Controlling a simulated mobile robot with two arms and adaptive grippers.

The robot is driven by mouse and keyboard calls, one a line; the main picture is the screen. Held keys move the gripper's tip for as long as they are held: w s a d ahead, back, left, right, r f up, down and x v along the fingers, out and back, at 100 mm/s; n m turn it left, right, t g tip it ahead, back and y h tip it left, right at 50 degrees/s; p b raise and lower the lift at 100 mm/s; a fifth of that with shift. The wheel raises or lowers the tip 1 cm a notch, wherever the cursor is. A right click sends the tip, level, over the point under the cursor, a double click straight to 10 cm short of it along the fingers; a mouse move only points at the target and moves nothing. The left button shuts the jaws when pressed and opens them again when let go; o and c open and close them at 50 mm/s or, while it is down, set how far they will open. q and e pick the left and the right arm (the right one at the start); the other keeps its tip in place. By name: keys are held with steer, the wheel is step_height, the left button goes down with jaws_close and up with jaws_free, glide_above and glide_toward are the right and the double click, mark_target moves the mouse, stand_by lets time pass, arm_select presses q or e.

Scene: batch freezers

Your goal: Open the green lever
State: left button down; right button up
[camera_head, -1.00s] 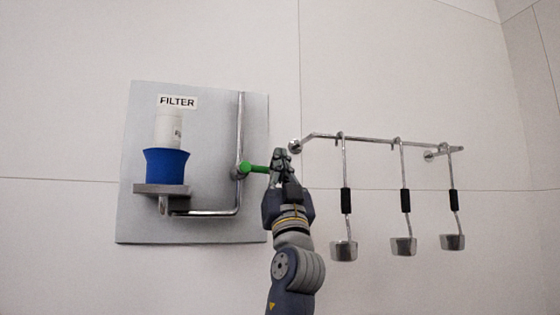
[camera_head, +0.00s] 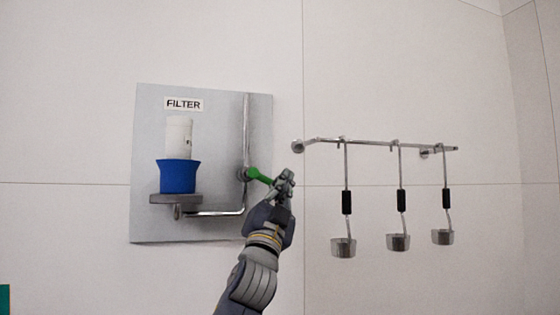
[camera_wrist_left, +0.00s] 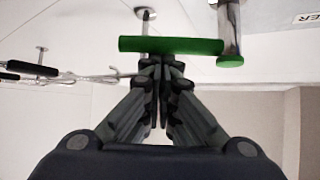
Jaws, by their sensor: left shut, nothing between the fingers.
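The green lever (camera_head: 258,175) sits on the vertical metal pipe (camera_head: 246,130) of the filter panel. It points right and tilts slightly down. My left gripper (camera_head: 286,177) is at the lever's free right end, with its fingers closed and nothing between them. In the left wrist view the green lever (camera_wrist_left: 170,45) lies across the picture just beyond the closed fingertips (camera_wrist_left: 161,62). The fingertips overlap its lower edge there; I cannot tell whether they touch it. The lever's far tip is partly hidden by the gripper in the head view. My right gripper is not seen.
The grey wall panel (camera_head: 150,110) carries a FILTER label (camera_head: 184,104), a white filter (camera_head: 179,138) and a blue cup (camera_head: 178,177) on a bracket. Right of my gripper, a metal rail (camera_head: 370,143) holds three hanging ladles. The wall below is clear.

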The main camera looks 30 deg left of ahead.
arm_select(q)
steer(key=s+a+f+m+h, duration=0.3)
steer(key=f, duration=0.1)
steer(key=shift+s+a+f+b, duration=0.15)
steer(key=shift+s+f+b, duration=0.1)
steer(key=shift+b, duration=0.2)
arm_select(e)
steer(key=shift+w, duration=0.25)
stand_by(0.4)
arm_select(q)
steer(key=shift+a+r, duration=0.1)
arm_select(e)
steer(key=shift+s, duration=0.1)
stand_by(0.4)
